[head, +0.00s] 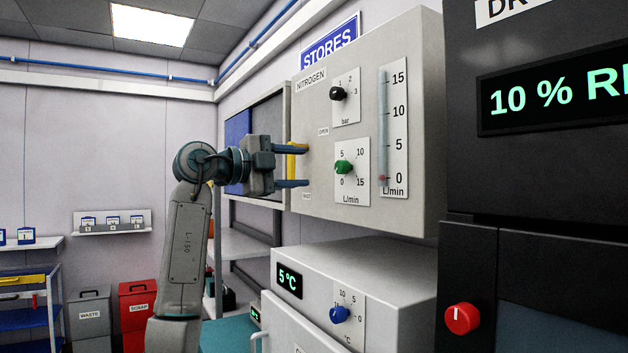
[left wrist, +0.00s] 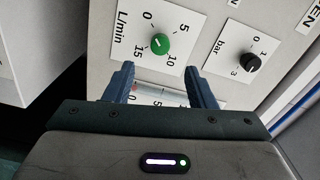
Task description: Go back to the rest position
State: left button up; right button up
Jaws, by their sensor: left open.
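My left gripper (head: 305,166) is open, its two blue fingers pointing right in front of the nitrogen panel (head: 420,120). No object shows held between the fingers. In the left wrist view, the open fingers (left wrist: 160,75) reach toward the panel face, with the green L/min knob (left wrist: 160,43) just beyond and between them, apart from the tips. The green knob (head: 344,167) also shows in the head view, right of the fingertips. A yellow piece (head: 297,149) shows beside the upper finger; I cannot tell its form. My right gripper is not in view.
The black bar knob (head: 338,94) and the flow tube (head: 383,130) are on the panel. Below stands a white unit reading 5 °C (head: 289,281) with a blue knob (head: 340,314). A black unit (head: 540,190) with a red knob (head: 462,318) is at right. Open room lies left of my arm.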

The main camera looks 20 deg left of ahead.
pick_arm(q)
jog(key=shift+s+a, duration=0.3)
jog(key=shift+s, duration=0.2)
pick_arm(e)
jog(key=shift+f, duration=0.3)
